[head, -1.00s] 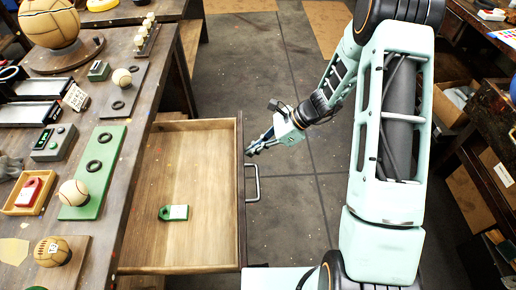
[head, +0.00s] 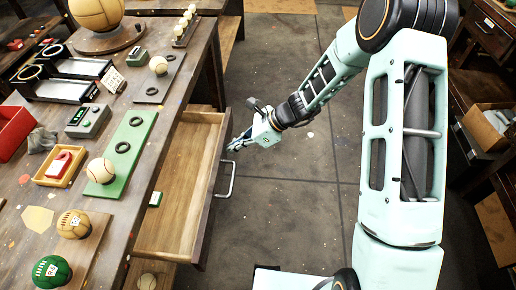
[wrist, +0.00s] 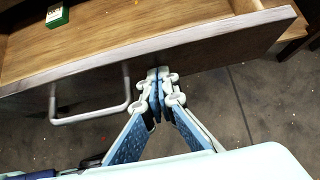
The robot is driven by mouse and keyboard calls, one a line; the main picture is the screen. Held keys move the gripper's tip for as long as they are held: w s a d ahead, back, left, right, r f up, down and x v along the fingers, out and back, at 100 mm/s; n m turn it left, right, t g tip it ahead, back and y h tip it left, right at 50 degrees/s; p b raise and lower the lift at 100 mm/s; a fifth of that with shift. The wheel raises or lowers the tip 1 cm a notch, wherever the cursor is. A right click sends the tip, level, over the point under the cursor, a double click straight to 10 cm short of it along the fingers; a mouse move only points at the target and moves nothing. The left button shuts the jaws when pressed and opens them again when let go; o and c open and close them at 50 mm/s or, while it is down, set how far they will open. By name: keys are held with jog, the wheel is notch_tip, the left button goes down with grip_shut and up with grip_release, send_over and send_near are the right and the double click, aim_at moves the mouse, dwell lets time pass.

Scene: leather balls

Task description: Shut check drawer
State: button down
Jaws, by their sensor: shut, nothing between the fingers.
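The drawer (head: 183,190) is partly open, sticking out from the workbench on the left. Its front has a pale metal handle (head: 225,180). A green tagged item (head: 155,199) lies inside, and also shows in the wrist view (wrist: 57,15). My gripper (head: 238,142) is shut and empty at the outer side of the drawer front, beyond the handle. In the wrist view my gripper (wrist: 158,78) has its fingertips at the drawer front (wrist: 200,55), to the right of the handle (wrist: 92,108). Whether they touch is hard to tell.
The workbench (head: 125,200) holds a green board (head: 125,140) with a ball and rings, a yellow tray (head: 60,166), and a green ball (head: 52,271). Grey floor (head: 290,200) is clear right of the drawer.

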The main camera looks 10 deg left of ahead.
send_near(190, 151)
jog(key=a+f, duration=0.1)
jog(key=a, duration=0.6)
jog(key=a+f+p, duration=0.1)
jog(key=a, duration=0.3)
jog(key=shift+s+f, duration=0.4)
jog(key=shift+a+r, duration=0.1)
jog(key=shift+a, duration=0.1)
jog(key=shift+a+r, duration=0.1)
jog(key=shift+w+d, duration=0.15)
jog(key=shift+d, duration=0.35)
jog(key=d, duration=0.3)
jog(key=shift+w+d, duration=0.15)
jog(key=shift+d, duration=0.05)
jog(key=p+v, duration=0.1)
jog(key=v, duration=0.9)
jog(key=shift+d, duration=0.25)
